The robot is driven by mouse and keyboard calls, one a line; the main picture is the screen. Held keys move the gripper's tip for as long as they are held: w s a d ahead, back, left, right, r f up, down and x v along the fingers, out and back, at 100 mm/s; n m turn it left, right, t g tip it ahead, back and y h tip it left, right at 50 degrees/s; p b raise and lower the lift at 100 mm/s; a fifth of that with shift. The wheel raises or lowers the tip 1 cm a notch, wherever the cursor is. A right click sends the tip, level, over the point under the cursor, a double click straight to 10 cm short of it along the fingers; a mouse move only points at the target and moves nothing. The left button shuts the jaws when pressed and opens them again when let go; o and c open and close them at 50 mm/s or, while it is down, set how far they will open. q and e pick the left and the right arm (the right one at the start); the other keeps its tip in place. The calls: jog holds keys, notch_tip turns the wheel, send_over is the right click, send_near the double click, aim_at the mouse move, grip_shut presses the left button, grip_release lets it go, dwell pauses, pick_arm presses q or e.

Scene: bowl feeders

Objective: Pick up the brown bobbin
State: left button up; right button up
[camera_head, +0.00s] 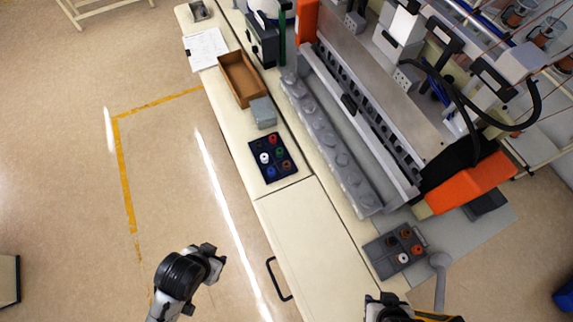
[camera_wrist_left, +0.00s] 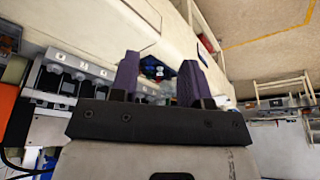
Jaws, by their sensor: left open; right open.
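A dark blue tray (camera_head: 253,146) on the bench holds several small bobbins. A brown-looking bobbin (camera_head: 286,166) sits at its lower right, close to red, green, white and blue ones; at this size its colour is not certain. My left gripper (camera_head: 217,262) is over the floor, left of the bench and well apart from the tray. In the left wrist view its two purple fingers (camera_wrist_left: 158,78) are spread and empty, with coloured bobbins seen far off between them. My right gripper (camera_head: 414,312) is at the bottom edge, partly cut off, open, below the grey tray.
A grey tray (camera_head: 379,262) at the right holds several brownish or orange bobbins and a white one. Beyond the blue tray are a grey box (camera_head: 263,112) and a brown open box (camera_head: 241,78). A long machine (camera_head: 335,150) runs along the bench. The near bench top (camera_head: 310,240) is clear.

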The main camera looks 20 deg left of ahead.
pick_arm(q)
jog(key=shift+o, duration=0.2)
jog(key=shift+a, duration=0.2)
jog(key=o, duration=0.3)
jog(key=shift+o, duration=0.2)
jog(key=shift+d, duration=0.1)
